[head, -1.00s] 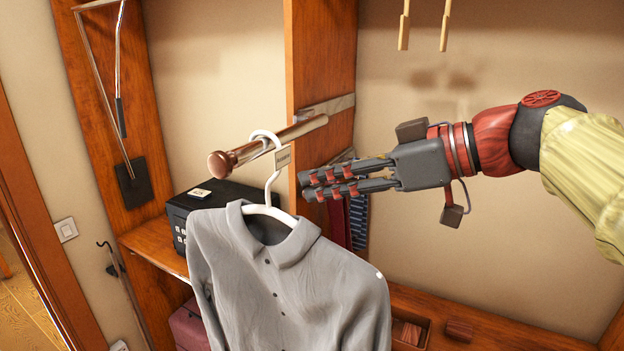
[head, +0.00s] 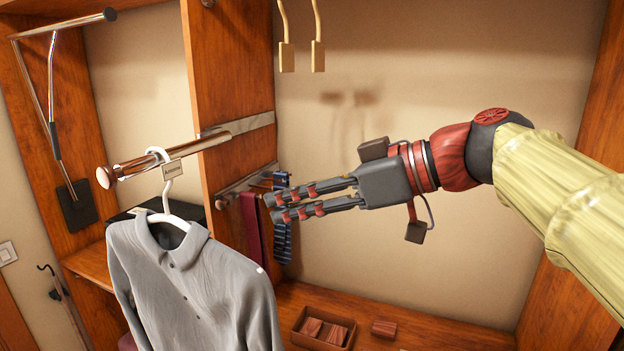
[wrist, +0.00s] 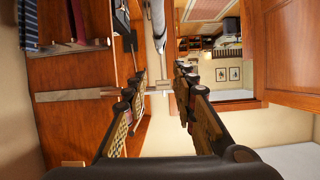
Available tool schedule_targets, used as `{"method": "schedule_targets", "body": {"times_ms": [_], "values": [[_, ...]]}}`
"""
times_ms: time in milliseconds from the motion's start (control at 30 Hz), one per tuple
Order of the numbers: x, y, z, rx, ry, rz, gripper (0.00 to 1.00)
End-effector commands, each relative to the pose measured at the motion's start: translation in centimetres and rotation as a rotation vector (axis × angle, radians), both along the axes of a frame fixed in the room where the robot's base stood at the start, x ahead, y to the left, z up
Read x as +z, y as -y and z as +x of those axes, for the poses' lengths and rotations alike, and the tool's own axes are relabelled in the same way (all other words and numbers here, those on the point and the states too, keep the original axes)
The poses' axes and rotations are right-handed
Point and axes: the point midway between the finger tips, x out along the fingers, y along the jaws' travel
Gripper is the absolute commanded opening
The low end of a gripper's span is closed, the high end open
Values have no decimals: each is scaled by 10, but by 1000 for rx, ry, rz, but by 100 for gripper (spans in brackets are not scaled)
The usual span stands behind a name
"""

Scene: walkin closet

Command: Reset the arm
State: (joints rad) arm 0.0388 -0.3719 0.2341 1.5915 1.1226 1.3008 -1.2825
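My gripper (head: 272,208) is held up in the open part of the closet, to the right of the hanging shirt, with its fingers pointing left. In the wrist view its two fingers (wrist: 160,76) stand apart with an open gap and nothing held between them. A grey shirt (head: 190,285) hangs on a white hanger (head: 168,192) hooked over the metal rod (head: 190,149). The hanger and shirt are clear of my fingers in the head view.
A wooden upright panel (head: 228,75) stands behind the rod. Ties (head: 281,215) hang close behind my fingertips. Two light hanging pieces (head: 317,52) are above my wrist. A small box (head: 318,343) and a wooden block (head: 384,328) lie on the lower shelf.

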Motion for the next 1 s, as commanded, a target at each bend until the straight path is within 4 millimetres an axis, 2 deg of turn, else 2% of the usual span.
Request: {"method": "schedule_targets", "body": {"times_ms": [233, 367, 467, 667, 767, 867, 1000], "values": [[-6, 6, 8, -87, -115, 25, 27], [-29, 15, 15, -163, -214, 16, 27], [-56, 25, 19, -241, -310, -3, 27], [-129, 57, 11, -447, -507, -68, 27], [-182, 81, -4, -586, -607, -117, 27], [-241, 111, -27, -741, -681, -175, 27], [-322, 153, -67, -937, -726, -258, 27]]}}
